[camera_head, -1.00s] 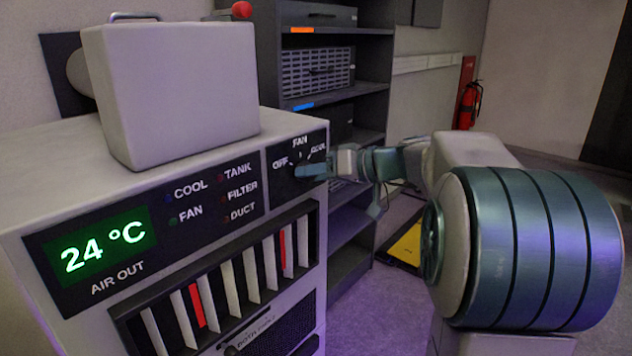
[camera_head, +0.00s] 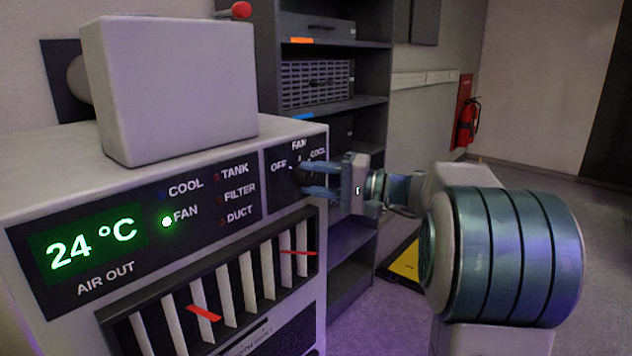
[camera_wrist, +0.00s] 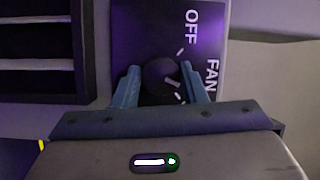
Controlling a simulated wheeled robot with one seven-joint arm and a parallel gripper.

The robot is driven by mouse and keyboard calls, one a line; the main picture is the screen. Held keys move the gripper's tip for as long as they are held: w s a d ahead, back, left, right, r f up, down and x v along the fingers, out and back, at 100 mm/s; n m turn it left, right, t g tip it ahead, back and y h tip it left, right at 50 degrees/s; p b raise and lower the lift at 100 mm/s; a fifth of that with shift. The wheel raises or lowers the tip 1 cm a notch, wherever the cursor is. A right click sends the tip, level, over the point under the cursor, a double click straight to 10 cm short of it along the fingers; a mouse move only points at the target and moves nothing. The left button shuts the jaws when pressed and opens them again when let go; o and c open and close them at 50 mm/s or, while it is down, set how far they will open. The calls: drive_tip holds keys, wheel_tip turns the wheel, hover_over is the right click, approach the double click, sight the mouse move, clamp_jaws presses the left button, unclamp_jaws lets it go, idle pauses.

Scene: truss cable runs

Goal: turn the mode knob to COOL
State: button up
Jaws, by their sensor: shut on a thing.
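The mode knob (camera_wrist: 160,80) is a dark round knob on the black panel, with OFF, FAN and COOL printed around it. In the wrist view its white pointer mark is directed toward FAN. My gripper (camera_wrist: 163,86) has its two blue fingers on either side of the knob, shut on it. In the head view my gripper (camera_head: 318,182) reaches the panel from the right and partly hides the knob (camera_head: 299,174). The green FAN light (camera_head: 167,222) is lit, and the COOL light is dark. The display (camera_head: 93,243) reads 24 °C.
The air-out vent (camera_head: 230,285) with white slats and red ribbons lies below the panel. A grey box (camera_head: 170,90) stands on the unit. Dark shelves (camera_head: 345,110) stand behind my gripper. A fire extinguisher (camera_head: 467,122) hangs on the far wall.

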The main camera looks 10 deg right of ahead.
drive_tip(key=m+t, duration=0.1)
drive_tip(key=m, duration=0.1)
drive_tip(key=m+y, duration=0.1)
drive_tip(key=m, duration=0.2)
drive_tip(key=shift+t, duration=0.4)
drive_tip(key=shift+m, duration=0.5)
drive_tip(key=o, duration=1)
drive_tip(key=shift+c, duration=0.2)
drive_tip(key=shift+f, duration=0.1)
drive_tip(key=v, duration=1.3)
drive_tip(key=shift+s+d+f, duration=0.2)
drive_tip(key=shift+d+f, duration=0.05)
drive_tip(key=shift+d, duration=0.05)
drive_tip(key=shift+a, duration=0.1)
